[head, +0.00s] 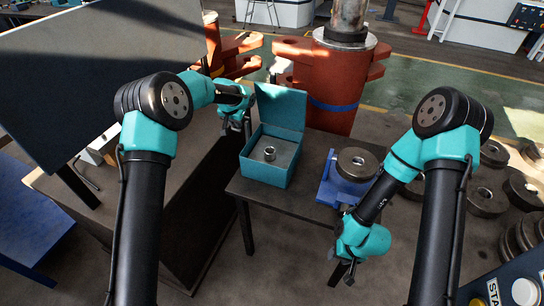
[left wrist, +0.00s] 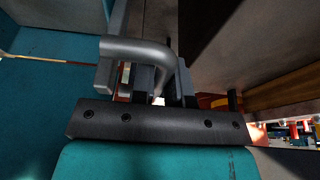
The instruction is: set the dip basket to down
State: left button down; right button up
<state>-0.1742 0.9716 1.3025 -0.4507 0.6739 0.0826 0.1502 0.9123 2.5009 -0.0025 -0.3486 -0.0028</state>
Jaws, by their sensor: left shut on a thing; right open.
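A teal box (head: 268,166) with its lid (head: 281,106) standing open is on the dark table. A metal ring-shaped part (head: 269,153) sits on a grey surface inside it, which I take as the dip basket. My left gripper (head: 238,126) is at the box's back left side. In the left wrist view a grey bent bar (left wrist: 140,50), like a handle, runs between the fingers of this gripper (left wrist: 160,84), which is shut on it. How the bar joins the basket is hidden. My right gripper (head: 349,273) is open and empty, low in front of the table's right side.
A blue stand (head: 338,190) with a dark round roller (head: 356,164) is right of the box on the table (head: 290,204). Red machine columns (head: 335,90) stand behind. A large dark panel (head: 90,65) is at the left. Several rollers (head: 487,200) lie at the right.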

pick_arm(q)
jog(key=shift+f, duration=2.35)
jog(key=c, duration=0.8)
grip_release()
jog(key=shift+f, duration=0.1)
jog(key=shift+c, duration=0.2)
notch_tip(320, 180, up, 9)
jog(key=shift+r, duration=0.1)
